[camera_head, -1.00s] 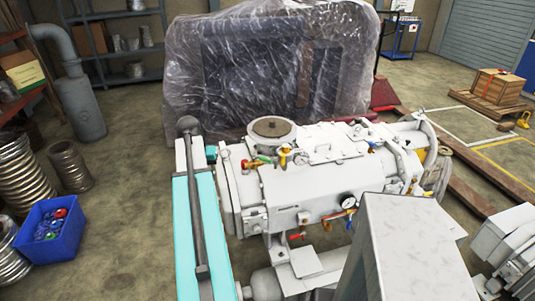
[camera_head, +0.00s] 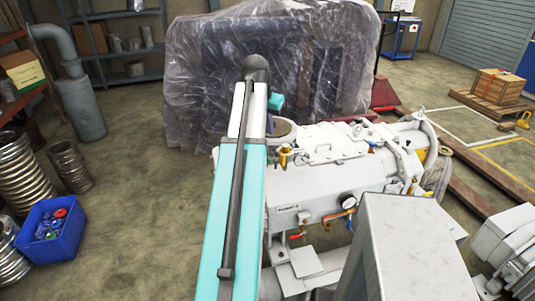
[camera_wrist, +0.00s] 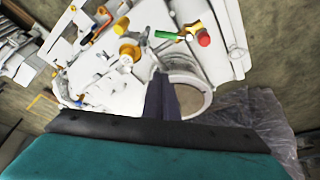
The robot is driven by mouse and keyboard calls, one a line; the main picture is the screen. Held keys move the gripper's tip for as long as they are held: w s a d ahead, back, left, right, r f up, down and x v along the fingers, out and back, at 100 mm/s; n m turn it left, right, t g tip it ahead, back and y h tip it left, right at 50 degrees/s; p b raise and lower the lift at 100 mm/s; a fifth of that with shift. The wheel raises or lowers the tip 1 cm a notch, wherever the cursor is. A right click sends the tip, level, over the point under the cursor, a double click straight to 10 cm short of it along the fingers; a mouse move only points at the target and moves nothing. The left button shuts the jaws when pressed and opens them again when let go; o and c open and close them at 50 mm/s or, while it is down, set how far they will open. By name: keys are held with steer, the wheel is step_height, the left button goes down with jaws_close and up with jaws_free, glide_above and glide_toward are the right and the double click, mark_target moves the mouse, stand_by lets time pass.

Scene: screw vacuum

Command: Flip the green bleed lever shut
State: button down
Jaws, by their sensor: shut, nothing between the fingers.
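The green bleed lever (camera_wrist: 167,35) shows in the wrist view at the top, beside a brass fitting (camera_wrist: 193,29) and a red knob (camera_wrist: 204,39). In the head view my arm hides the lever. My gripper (camera_wrist: 160,78) shows as dark fingers in the middle of the wrist view, shut and empty. Its tips appear below the lever in that picture, apart from it, in front of the round flange (camera_wrist: 208,92). The height of the tips over the pump cannot be told. The white vacuum pump (camera_head: 325,185) fills the middle of the head view.
A yellow fitting (camera_wrist: 130,50) stands up from the pump near the lever. A plastic-wrapped machine (camera_head: 200,60) stands behind. A blue bin (camera_head: 52,232) is on the floor at left, with free floor beside it.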

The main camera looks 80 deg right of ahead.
steer(key=shift+f, duration=0.1)
step_height(320, 180, down, 10)
steer(key=p, duration=0.4)
steer(key=shift+a, duration=0.25)
stand_by(0.9)
steer(key=shift+w, duration=0.1)
